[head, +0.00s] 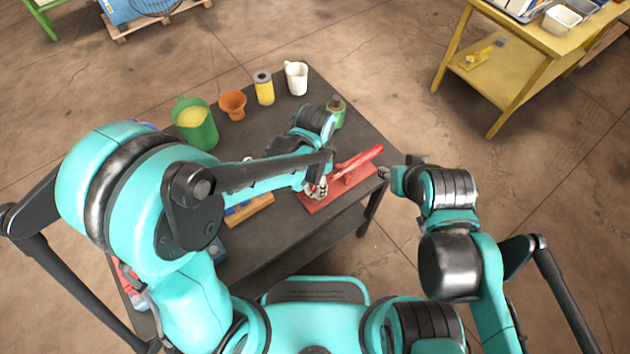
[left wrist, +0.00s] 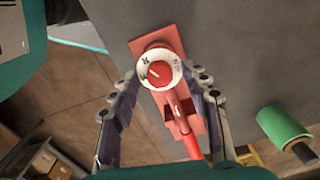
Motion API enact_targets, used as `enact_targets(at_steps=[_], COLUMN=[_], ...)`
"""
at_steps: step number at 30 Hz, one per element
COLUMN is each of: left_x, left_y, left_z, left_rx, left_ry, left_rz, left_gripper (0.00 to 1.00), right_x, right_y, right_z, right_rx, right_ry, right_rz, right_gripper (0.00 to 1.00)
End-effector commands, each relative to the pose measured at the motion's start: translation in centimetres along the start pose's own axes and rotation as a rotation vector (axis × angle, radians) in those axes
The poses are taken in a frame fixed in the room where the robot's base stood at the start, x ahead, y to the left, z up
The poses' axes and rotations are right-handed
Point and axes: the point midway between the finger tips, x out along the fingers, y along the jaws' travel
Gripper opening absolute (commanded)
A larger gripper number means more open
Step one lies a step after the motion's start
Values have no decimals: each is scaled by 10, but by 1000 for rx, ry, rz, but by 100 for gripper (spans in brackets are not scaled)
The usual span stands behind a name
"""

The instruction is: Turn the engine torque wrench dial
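The red torque wrench (head: 357,163) lies on its red base (head: 309,204) at the right front of the dark table. Its dial shows in the left wrist view as a white ring with dark marks (left wrist: 145,62) around a red centre knob (left wrist: 160,73). My left gripper (head: 318,188) is over the dial end; in the left wrist view its fingers (left wrist: 159,72) are open, one on each side of the dial. I cannot tell whether they touch it. My right gripper (head: 384,172) is beside the table's right edge, near the wrench handle, too small to read.
A green container (head: 197,128), an orange funnel-like cup (head: 232,105), a yellow can (head: 264,90) and a white mug (head: 296,78) stand along the table's back. A yellow table (head: 545,50) is farther right.

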Motion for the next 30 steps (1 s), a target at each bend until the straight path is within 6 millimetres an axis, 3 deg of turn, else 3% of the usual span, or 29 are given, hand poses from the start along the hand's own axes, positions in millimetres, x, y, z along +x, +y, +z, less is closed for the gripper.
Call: enact_targets(at_steps=[1,5,17,30], left_x=[0,0,0,0], left_y=[0,0,0,0], left_z=[0,0,0,0], left_rx=[0,0,-42,-364], left_ry=[0,0,0,1], left_rz=[0,0,-1,-4], left_gripper=[34,0,0,0], right_x=[0,0,0,2], right_y=[0,0,0,0], right_z=[0,0,0,2], right_rx=[0,0,0,0], right_ry=[0,0,0,0], right_rz=[0,0,0,0], right_gripper=[40,40,40,40])
